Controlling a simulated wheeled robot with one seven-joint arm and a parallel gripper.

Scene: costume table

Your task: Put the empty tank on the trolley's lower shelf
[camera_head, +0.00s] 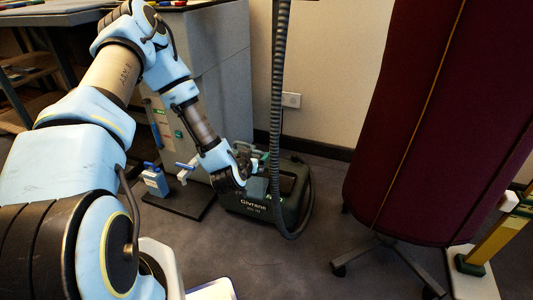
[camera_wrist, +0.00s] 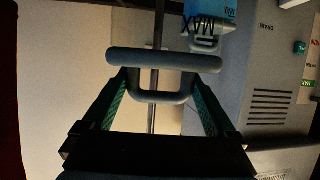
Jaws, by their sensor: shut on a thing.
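My gripper (camera_head: 244,165) reaches down beside the dark green steamer (camera_head: 285,190) on the floor. In the wrist view my gripper (camera_wrist: 160,110) is shut on a grey loop handle (camera_wrist: 165,60) between its green-padded fingers. The body below this handle is hidden, so I cannot tell whether it is the empty tank or whether it sits in the steamer. A blue tank (camera_head: 155,180) stands on the dark base of the grey cabinet. A blue tank marked MAX (camera_wrist: 208,10) shows in the wrist view. I cannot make out the trolley.
The grey cabinet (camera_head: 215,70) stands behind my arm. A grey hose (camera_head: 277,120) hangs to the steamer. A large maroon form (camera_head: 430,120) on wheeled legs stands right, with a yellow frame (camera_head: 493,235) beyond. The floor in front of the steamer is clear.

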